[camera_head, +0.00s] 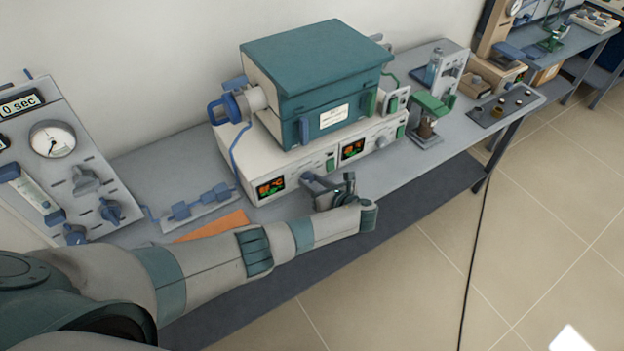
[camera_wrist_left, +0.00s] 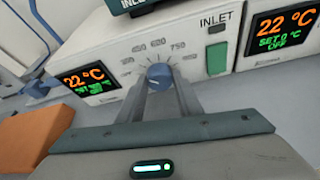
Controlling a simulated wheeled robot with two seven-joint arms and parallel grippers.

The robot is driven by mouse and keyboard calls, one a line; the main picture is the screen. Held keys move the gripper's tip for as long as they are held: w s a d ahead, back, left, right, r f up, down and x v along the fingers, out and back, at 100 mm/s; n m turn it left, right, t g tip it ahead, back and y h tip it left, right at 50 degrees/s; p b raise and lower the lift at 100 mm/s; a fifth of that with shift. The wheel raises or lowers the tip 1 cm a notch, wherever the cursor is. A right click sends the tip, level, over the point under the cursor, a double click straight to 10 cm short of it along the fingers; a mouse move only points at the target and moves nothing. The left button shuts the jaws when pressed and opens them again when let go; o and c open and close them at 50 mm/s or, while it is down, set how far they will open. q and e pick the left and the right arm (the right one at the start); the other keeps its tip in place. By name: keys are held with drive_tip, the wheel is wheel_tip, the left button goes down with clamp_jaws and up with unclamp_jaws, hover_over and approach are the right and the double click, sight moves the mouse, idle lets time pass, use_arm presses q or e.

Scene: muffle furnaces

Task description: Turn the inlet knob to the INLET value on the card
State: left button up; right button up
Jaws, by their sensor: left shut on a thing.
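The blue inlet knob (camera_wrist_left: 159,76) sits on the white control panel (camera_wrist_left: 115,45), to the left of the INLET label (camera_wrist_left: 216,24). A ring of numbers surrounds it; 750 is readable at upper right, others are blurred. My left gripper (camera_head: 315,184) is shut on the knob, with one finger on each side in the left wrist view. The knob's pointer direction is hard to tell. In the head view the arm hides part of the panel. A white card (camera_head: 334,116) is on the teal furnace (camera_head: 315,75); its text is too small to read. My right gripper is out of view.
A green switch (camera_wrist_left: 217,59) is right of the knob. Two displays read 22 °C, with OFF below. A gauge panel (camera_head: 60,150) stands at the left. A green-topped device (camera_head: 430,115) stands right of the furnace.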

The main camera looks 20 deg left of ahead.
use_arm(q)
drive_tip(key=shift+m+g, duration=0.3)
drive_tip(key=shift+m, duration=0.2)
drive_tip(key=shift+y, duration=0.3)
drive_tip(key=o, duration=1)
drive_tip(key=shift+o, duration=0.2)
drive_tip(key=shift+d, duration=0.15)
drive_tip(key=shift+s+d+r, duration=0.2)
drive_tip(key=shift+s+d, duration=0.1)
drive_tip(key=shift+d, duration=0.2)
drive_tip(key=b+v, duration=0.1)
drive_tip(key=v, duration=1.5)
drive_tip(key=shift+b, duration=0.35)
drive_tip(key=shift+a, duration=0.1)
